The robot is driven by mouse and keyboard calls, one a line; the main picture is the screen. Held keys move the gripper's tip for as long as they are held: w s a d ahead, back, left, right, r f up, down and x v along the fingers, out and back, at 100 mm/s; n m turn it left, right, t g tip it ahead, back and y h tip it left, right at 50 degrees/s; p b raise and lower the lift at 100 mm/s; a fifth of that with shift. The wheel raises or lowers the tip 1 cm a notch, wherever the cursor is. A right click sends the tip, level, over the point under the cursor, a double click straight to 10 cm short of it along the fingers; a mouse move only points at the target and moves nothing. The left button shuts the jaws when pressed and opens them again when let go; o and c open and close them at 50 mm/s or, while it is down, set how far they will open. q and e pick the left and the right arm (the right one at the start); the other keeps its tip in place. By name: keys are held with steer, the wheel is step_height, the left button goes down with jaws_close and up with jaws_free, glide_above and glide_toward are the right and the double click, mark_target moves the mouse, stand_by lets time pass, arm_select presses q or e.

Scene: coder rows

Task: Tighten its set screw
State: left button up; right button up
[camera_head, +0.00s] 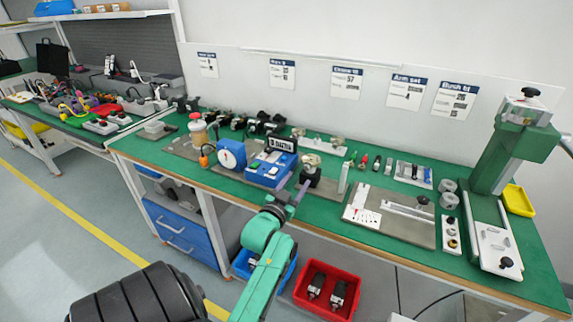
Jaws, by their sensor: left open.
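My left gripper (298,191) is at the front edge of the green-topped bench (330,222); its green arm rises from the bottom of the view. It is open, and I see nothing between its fingers. A small dark block with a light top (310,172) stands just behind it; whether they touch I cannot tell. A blue box with a display (268,168) stands to its left. Several small dark units (262,124) stand in a row behind. No set screw can be made out at this size. My right gripper is not in view.
A round blue-rimmed dial (231,153) stands on the left. A grey plate with white strips (395,222) lies right of the gripper. A green press-like stand (508,150) is at far right. A red bin (328,290) with dark parts is below. Bare green surface shows along the front.

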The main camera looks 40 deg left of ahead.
arm_select(q)
steer(key=v, duration=0.9)
steer(key=shift+b, duration=0.3)
